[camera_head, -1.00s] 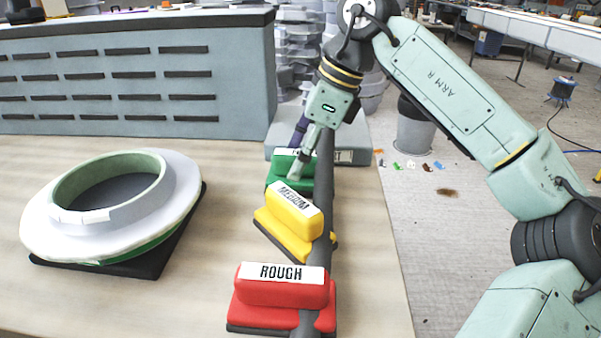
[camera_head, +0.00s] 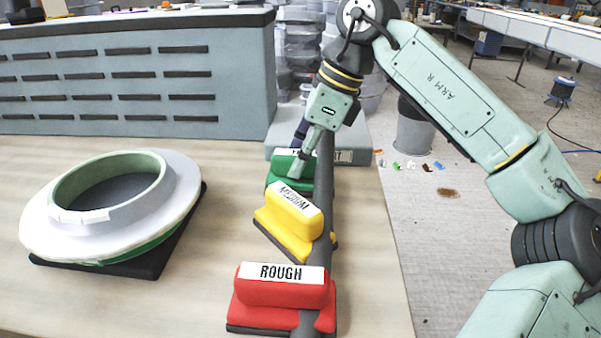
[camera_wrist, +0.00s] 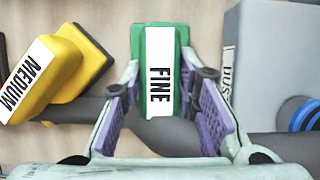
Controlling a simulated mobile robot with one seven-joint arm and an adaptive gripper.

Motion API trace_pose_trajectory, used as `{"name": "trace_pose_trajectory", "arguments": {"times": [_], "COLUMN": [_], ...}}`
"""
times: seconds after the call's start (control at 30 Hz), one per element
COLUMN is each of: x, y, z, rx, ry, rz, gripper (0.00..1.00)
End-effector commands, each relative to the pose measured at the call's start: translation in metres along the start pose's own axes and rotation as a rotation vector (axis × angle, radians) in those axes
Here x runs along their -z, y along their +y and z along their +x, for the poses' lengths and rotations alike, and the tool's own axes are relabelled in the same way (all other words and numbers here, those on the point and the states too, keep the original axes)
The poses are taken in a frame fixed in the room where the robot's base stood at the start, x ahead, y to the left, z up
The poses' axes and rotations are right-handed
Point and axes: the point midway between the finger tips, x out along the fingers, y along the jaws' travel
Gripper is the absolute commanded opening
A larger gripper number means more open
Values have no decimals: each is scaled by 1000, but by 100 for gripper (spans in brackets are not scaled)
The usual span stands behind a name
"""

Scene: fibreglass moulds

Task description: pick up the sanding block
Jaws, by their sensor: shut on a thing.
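Three sanding blocks stand in a row on the table in the head view. The green block (camera_head: 281,181) labelled FINE is farthest, the yellow block (camera_head: 288,222) labelled MEDIUM is in the middle, and the red block (camera_head: 285,290) labelled ROUGH is nearest. My gripper (camera_head: 298,165) is at the green block. In the wrist view the purple-padded fingers of my gripper (camera_wrist: 166,112) lie on either side of the green block (camera_wrist: 181,40), shut on it. The yellow block (camera_wrist: 62,68) is to the left there. The green block still appears at table level.
A dark hose (camera_head: 322,210) runs along the right side of the blocks. A grey box (camera_head: 352,140) stands just behind the green block. A round white-and-green mould (camera_head: 110,205) sits on a black mat at left. The table's right edge is close by.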

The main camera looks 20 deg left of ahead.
Motion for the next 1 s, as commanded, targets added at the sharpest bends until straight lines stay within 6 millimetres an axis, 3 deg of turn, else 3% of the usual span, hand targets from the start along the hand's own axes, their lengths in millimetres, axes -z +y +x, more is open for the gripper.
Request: {"name": "trace_pose_trajectory", "arguments": {"times": [0.3,0.63,0.77,1.0], "x": [0,-2,-8,-28], "y": [0,0,0,0], "z": [0,-3,-18,-65], "rx": [0,1,3,2], "ry": [0,0,-1,0], "rz": [0,0,-1,0], "gripper": [0,0,0,0]}}
